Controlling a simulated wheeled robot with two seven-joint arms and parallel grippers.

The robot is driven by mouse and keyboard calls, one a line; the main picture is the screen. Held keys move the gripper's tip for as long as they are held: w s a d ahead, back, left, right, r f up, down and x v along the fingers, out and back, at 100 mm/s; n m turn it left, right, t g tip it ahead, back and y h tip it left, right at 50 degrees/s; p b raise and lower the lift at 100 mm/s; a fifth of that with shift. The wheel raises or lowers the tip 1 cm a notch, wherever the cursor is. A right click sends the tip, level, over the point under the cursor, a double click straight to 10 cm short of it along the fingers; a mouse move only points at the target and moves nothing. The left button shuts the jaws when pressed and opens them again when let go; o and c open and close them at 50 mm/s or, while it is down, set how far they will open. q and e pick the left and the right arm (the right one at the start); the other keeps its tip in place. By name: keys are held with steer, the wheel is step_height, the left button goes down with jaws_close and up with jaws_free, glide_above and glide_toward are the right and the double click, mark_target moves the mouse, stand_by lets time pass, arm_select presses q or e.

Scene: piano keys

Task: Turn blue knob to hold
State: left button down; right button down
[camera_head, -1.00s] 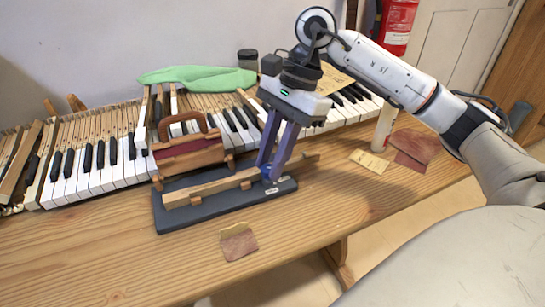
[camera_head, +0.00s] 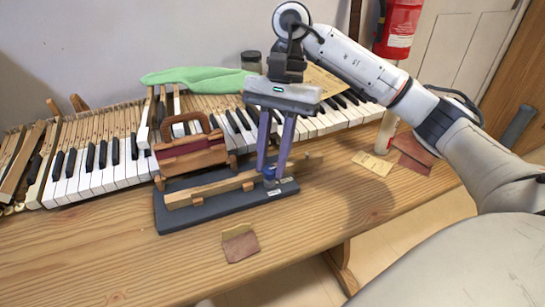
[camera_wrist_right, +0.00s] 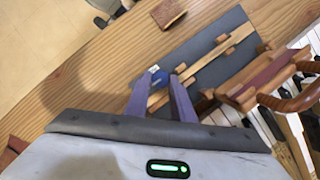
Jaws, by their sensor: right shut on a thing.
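The blue knob (camera_head: 269,173) sits at the right end of a dark grey base board (camera_head: 180,217) on the wooden bench. It also shows in the right wrist view (camera_wrist_right: 159,77). A long wooden bar (camera_head: 210,188) lies along the board beside the knob. Small pale labels are near the knob, too small to read. My right gripper (camera_head: 270,172) points down from above, its two purple fingers shut on the knob, one on each side. The fingers hide part of the knob. My left gripper is not in view.
A red and wooden clamp-like block (camera_head: 190,153) stands at the board's back left. Piano keys (camera_head: 95,165) run behind. A green cloth (camera_head: 195,77) and a dark jar (camera_head: 251,61) lie behind them. A sandpaper piece (camera_head: 240,245) lies on the clear front bench.

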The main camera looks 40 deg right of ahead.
steer(key=c, duration=1.5)
jaws_free()
steer(key=shift+c, duration=0.2)
steer(key=p+v, duration=0.3)
steer(key=v, duration=0.7)
steer(key=shift+r, duration=0.2)
